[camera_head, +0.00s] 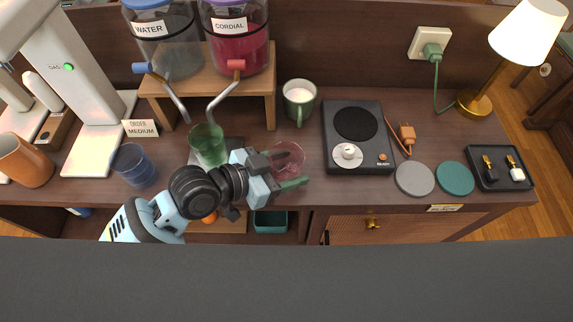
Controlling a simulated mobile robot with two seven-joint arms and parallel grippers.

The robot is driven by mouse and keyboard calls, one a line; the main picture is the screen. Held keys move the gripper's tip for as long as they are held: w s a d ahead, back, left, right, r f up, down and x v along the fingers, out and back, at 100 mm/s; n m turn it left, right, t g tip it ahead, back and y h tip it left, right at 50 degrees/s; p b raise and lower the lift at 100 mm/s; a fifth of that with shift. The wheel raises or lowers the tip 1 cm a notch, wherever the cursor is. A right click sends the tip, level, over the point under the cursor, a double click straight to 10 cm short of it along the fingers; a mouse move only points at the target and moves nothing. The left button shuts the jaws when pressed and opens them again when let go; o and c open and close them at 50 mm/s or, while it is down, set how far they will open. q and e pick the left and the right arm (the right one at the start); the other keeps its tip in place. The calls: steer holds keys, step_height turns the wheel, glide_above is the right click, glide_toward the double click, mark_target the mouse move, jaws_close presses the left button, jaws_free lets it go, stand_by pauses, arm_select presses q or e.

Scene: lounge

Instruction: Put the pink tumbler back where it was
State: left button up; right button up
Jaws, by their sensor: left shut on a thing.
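The pink tumbler (289,155) is a clear pinkish glass near the middle of the sideboard (315,192), left of the hot plate. My left gripper (288,170) comes in from the left and is shut on it, with a finger in front of its lower part. Whether the tumbler rests on the top or hangs just above it I cannot tell. My right gripper is not in view.
A green tumbler (208,143) stands close behind my left wrist, and a blue tumbler (135,165) stands left of it. A green mug (299,100) is behind the pink tumbler. The hot plate (372,165) is to the right. Dispenser taps overhang the left side.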

arm_select(q)
steer(key=o, duration=1.1)
steer(key=shift+f, duration=0.15)
steer(key=shift+o, duration=0.2)
steer(key=shift+s+a+r, duration=0.1)
steer(key=shift+a+r, duration=0.1)
steer(key=shift+r, duration=0.05)
steer(key=v, duration=1)
steer(key=shift+s+a, duration=0.1)
steer(key=shift+a, duration=0.1)
steer(key=shift+s+a+r, duration=0.3)
steer(key=shift+a+r, duration=0.05)
steer(key=shift+a, duration=0.1)
